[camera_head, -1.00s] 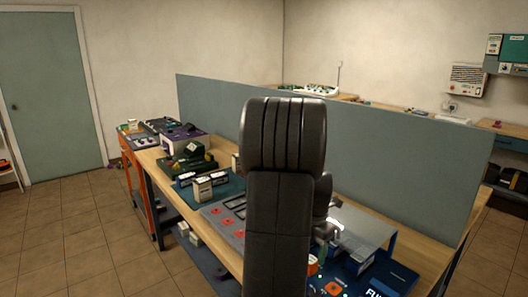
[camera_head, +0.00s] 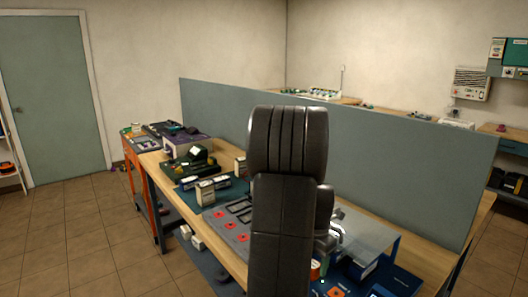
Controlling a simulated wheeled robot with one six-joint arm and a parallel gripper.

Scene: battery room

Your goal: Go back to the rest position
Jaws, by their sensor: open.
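My dark arm stands upright in the middle of the head view, in front of the workbench (camera_head: 235,262). Its wrist end shows to the right of the arm, low over the bench. Part of my gripper (camera_head: 334,236) seems to show there, open, beside a grey raised plate (camera_head: 372,240). Its fingertips cannot be made out clearly, and nothing is seen held. My arm hides part of the bench behind it.
A grey-blue partition (camera_head: 400,160) runs along the bench's back. A grey panel with red pads (camera_head: 228,232), small boxes (camera_head: 205,192) and a dark green device (camera_head: 190,163) lie left of my arm. An orange cart (camera_head: 138,180) stands farther left. The tiled floor (camera_head: 80,240) at left is clear.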

